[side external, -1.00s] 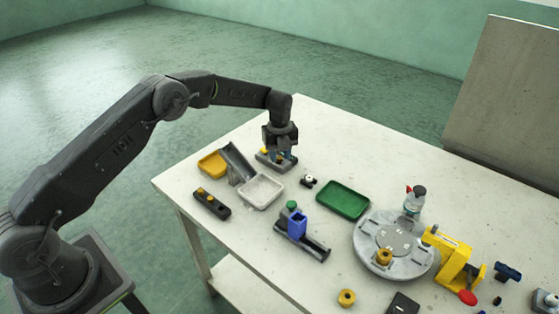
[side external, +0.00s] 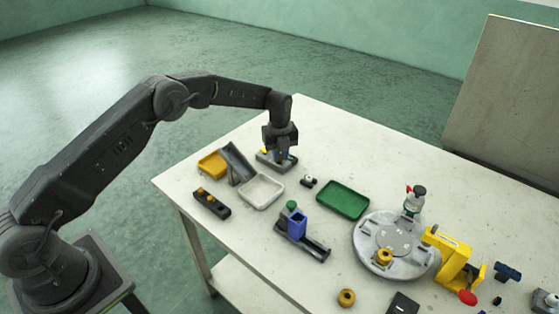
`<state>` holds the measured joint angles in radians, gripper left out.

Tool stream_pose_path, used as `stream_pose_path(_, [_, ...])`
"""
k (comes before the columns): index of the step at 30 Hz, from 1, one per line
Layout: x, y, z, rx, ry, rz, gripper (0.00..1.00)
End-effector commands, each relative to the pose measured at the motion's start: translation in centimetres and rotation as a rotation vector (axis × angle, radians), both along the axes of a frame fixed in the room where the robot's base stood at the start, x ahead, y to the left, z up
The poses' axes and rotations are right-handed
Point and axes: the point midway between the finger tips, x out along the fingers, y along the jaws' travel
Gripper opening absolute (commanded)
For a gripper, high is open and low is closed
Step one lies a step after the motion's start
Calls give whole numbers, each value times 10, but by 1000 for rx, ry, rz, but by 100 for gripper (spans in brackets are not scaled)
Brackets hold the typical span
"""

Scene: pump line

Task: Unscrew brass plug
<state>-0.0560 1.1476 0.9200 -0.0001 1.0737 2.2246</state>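My gripper (side external: 280,152) points straight down at the far left part of the table, over a small grey block (side external: 262,163). Small yellow and blue parts show around the fingertips, and the fingers hide most of the block's top. I cannot tell whether the fingers are open or shut on something. I cannot make out a brass plug for certain at this size. Brass-coloured knobs (side external: 204,193) stand on a black block in front of the trays. A brass-coloured round part (side external: 384,256) sits on the grey round plate (side external: 366,235), and a brass-coloured ring (side external: 346,298) lies near the front edge.
A yellow tray (side external: 208,164), a dark tilted plate (side external: 237,163), a white tray (side external: 262,191) and a green tray (side external: 343,200) stand nearby. A blue holder (side external: 297,226) stands on a black base. A yellow clamp-like fixture (side external: 452,262) is at the right. Bare table lies behind the green tray.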

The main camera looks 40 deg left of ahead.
Motion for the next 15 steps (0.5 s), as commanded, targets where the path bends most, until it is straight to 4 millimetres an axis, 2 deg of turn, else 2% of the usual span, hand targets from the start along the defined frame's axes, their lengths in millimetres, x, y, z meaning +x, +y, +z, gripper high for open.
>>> stream_pose_path(1, [0, 0, 0, 0, 0, 0, 15])
stream_pose_path(6, [0, 0, 0, 0, 0, 0, 0])
stream_pose_path(12, [0, 0, 0, 0, 0, 7, 0])
stream_pose_path(15, [0, 0, 0, 0, 0, 78, 0])
